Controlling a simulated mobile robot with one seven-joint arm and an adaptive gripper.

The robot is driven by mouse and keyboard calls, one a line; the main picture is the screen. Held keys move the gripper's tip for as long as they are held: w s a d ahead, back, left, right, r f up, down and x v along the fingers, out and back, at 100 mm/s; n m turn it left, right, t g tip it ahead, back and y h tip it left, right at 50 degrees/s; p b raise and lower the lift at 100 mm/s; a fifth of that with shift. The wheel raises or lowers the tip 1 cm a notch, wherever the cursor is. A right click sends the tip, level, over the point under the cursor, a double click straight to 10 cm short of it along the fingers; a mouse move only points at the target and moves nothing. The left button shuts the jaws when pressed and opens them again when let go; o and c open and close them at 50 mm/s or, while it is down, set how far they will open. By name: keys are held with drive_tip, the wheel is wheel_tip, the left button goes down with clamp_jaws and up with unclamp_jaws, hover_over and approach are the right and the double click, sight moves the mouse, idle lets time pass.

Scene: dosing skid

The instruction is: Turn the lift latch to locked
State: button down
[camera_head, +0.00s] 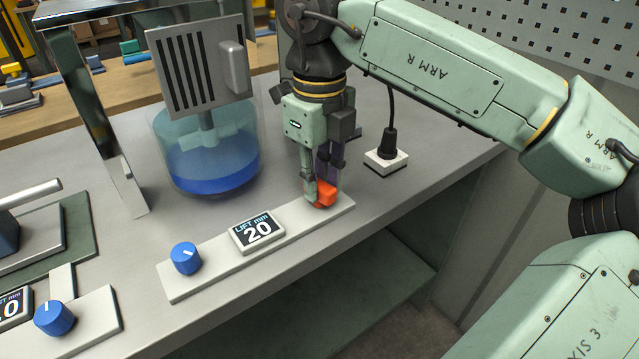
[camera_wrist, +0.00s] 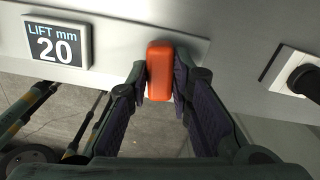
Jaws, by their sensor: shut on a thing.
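The lift latch is an orange-red block (camera_head: 327,193) at the right end of a light panel strip (camera_head: 290,236) along the bench's front edge. My gripper (camera_head: 318,190) points down over it, with a finger on either side. In the wrist view the orange latch (camera_wrist: 160,72) stands between the two fingers of my gripper (camera_wrist: 160,85), which are shut on it. Its long side runs up and down in that picture. In the head view the fingers partly hide the latch. I see no locked or unlocked marking.
On the same strip are a display reading LIFT mm 20 (camera_head: 257,231) and a blue knob (camera_head: 186,258). A clear vessel with blue liquid (camera_head: 207,160) stands behind. A black plug in a white socket (camera_head: 387,160) is to the right. Another blue knob (camera_head: 54,318) is at lower left.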

sight(320, 184)
drive_tip(key=shift+m+b, duration=0.3)
drive_tip(key=shift+m, duration=0.8)
drive_tip(key=c, duration=1.4)
unclamp_jaws()
drive_tip(key=shift+c, duration=0.2)
wheel_tip(320, 184, up, 12)
